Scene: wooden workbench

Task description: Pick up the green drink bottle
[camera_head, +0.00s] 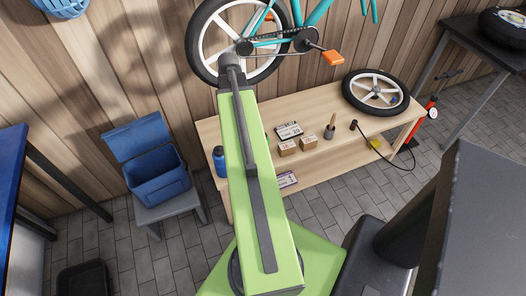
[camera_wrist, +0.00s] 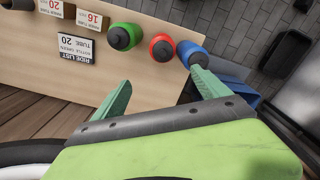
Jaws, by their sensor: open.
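The green drink bottle (camera_wrist: 122,37) stands on the wooden bench in the wrist view, its dark cap towards me. A red bottle (camera_wrist: 162,48) and a blue bottle (camera_wrist: 188,50) stand beside it in a row. My gripper (camera_wrist: 160,77) is open and empty, its two green fingers spread wide. The fingers are apart from the green bottle, which lies up and left of the gap; the right finger tip overlaps the blue bottle in the picture. In the head view the blue bottle (camera_head: 219,160) shows, while my arm hides the green and red ones.
The bench (camera_head: 345,160) carries a pick list card (camera_head: 289,131), two small boxes (camera_head: 287,148) (camera_head: 308,142), a brush-like tool (camera_head: 330,131) and a wheel (camera_head: 375,91). A bicycle (camera_head: 275,40) hangs behind my arm. A blue bin (camera_head: 158,180) sits on a stool at left.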

